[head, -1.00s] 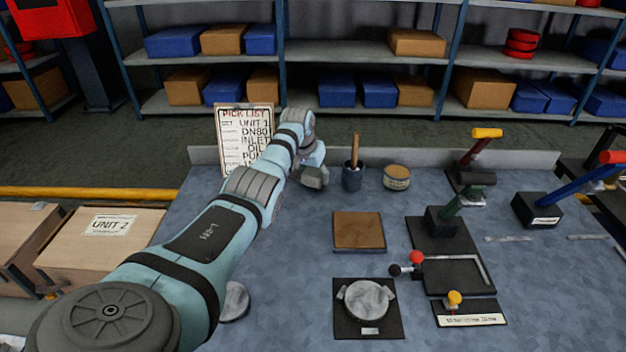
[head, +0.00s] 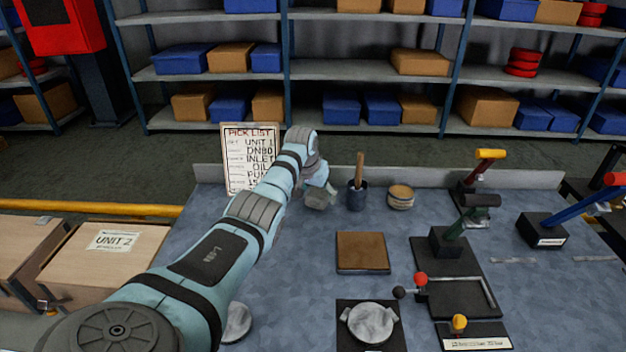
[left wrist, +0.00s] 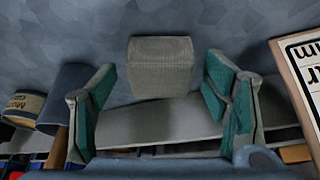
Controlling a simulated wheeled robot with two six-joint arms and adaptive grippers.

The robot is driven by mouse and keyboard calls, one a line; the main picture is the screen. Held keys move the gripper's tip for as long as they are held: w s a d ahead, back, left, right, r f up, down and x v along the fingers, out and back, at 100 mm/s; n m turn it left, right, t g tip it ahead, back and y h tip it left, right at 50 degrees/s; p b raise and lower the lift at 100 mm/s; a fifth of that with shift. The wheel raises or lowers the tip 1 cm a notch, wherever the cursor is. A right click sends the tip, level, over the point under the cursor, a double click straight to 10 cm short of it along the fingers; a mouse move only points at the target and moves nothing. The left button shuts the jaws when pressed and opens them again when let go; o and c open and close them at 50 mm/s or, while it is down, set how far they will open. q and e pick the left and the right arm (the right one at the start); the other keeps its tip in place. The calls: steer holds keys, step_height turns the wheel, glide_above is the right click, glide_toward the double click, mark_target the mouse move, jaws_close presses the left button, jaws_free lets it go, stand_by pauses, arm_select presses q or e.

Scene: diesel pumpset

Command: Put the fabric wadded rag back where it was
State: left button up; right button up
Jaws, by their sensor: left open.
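The rag appears in the left wrist view as a grey, woven-looking block (left wrist: 160,67) ahead of the fingers, over the blue-grey bench top. My left gripper (left wrist: 162,105) is open, with green-padded fingers on either side and visible gaps between them and the rag. Whether the rag rests on the bench is hard to tell. In the head view my left gripper (head: 319,194) is at the back of the bench, between the pick list board (head: 250,158) and the dark cup (head: 357,196); its fingers and the rag are hard to separate there. My right gripper is out of view.
A labelled tin (head: 400,198) stands right of the cup, which holds a wooden handle. A brown square pad (head: 362,252) and a round metal part on a black plate (head: 372,322) lie nearer. Lever stands (head: 463,240) fill the right. A low lip (head: 440,179) edges the back.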

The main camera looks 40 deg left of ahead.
arm_select(q)
steer(key=p+v, duration=0.3)
steer(key=v, duration=0.8)
